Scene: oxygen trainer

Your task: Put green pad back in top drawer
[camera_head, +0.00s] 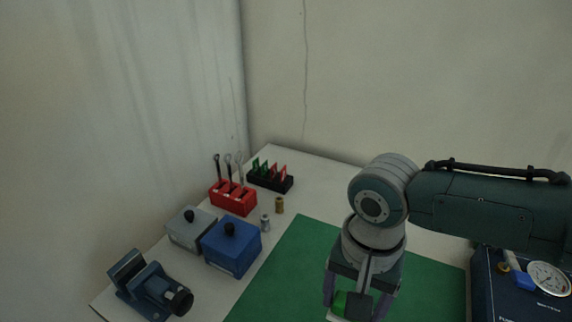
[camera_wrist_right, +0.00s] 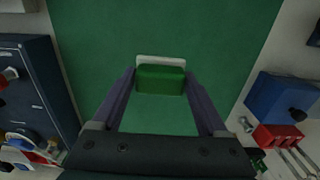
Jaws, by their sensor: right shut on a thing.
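The green pad (camera_head: 339,302) is a small bright green block with a pale edge. My right gripper (camera_head: 354,306) is shut on it, over the green mat, and my gripper and wrist partly hide it in the head view. In the right wrist view the pad (camera_wrist_right: 161,79) sits between the two fingertips of my right gripper (camera_wrist_right: 160,76), with a finger at each side. I cannot tell its height above the mat. No drawer can be made out in either view. My left gripper is not in view.
The green mat (camera_head: 290,265) covers the table's middle. On the left are a vise (camera_head: 150,287), a grey box (camera_head: 186,230), a blue box (camera_head: 231,246), a red holder (camera_head: 232,200) and a black rack (camera_head: 270,180). A dark blue unit (camera_head: 495,295) with a gauge stands right.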

